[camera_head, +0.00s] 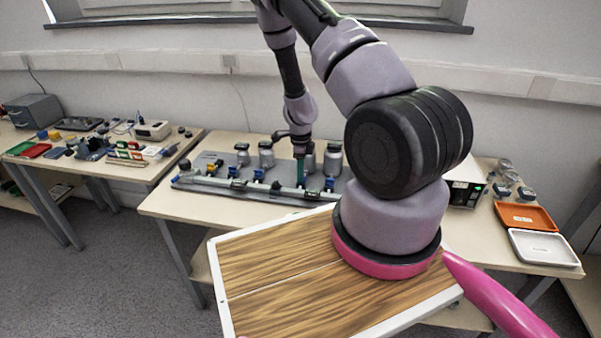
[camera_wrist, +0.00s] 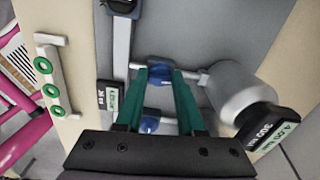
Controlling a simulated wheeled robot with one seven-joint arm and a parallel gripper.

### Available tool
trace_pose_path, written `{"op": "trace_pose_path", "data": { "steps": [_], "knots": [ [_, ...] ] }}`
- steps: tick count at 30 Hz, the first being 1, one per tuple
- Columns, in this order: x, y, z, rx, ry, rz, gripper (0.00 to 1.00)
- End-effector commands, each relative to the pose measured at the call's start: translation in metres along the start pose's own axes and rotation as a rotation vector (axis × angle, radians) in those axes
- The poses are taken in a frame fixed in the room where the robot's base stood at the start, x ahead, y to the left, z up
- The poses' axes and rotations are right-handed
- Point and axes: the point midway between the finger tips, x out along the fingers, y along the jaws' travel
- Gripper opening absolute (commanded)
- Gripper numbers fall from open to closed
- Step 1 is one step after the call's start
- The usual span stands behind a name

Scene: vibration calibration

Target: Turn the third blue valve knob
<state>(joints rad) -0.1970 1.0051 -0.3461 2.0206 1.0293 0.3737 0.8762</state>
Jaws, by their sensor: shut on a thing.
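A grey valve board (camera_head: 228,192) lies on the middle table, with a row of blue valve knobs along a pipe. My gripper (camera_head: 301,182) points down at the row, right of two blue knobs, one of them the second knob (camera_head: 258,175). Another blue knob (camera_head: 329,184) is to its right. In the wrist view my gripper (camera_wrist: 160,76) has its green fingers on either side of a blue valve knob (camera_wrist: 160,73), shut on it. Another blue knob (camera_wrist: 149,123) shows between the fingers, closer to the palm. The gripped knob is mostly hidden in the head view.
Grey canisters (camera_head: 266,154) stand behind the pipe; one canister (camera_wrist: 240,90) with a labelled gauge is close beside the fingers in the wrist view. An orange tray (camera_head: 525,216) and a white tray (camera_head: 543,248) lie at right. A left table (camera_head: 150,172) holds small parts.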

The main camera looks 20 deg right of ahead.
Motion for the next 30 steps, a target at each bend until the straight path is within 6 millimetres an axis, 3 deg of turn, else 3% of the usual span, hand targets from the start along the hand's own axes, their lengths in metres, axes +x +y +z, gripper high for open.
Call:
{"op": "trace_pose_path", "data": {
  "steps": [30],
  "knots": [
    [-0.0002, 0.0028, -0.0027, -0.925, 0.0, -0.001, 0.0]
  ]
}}
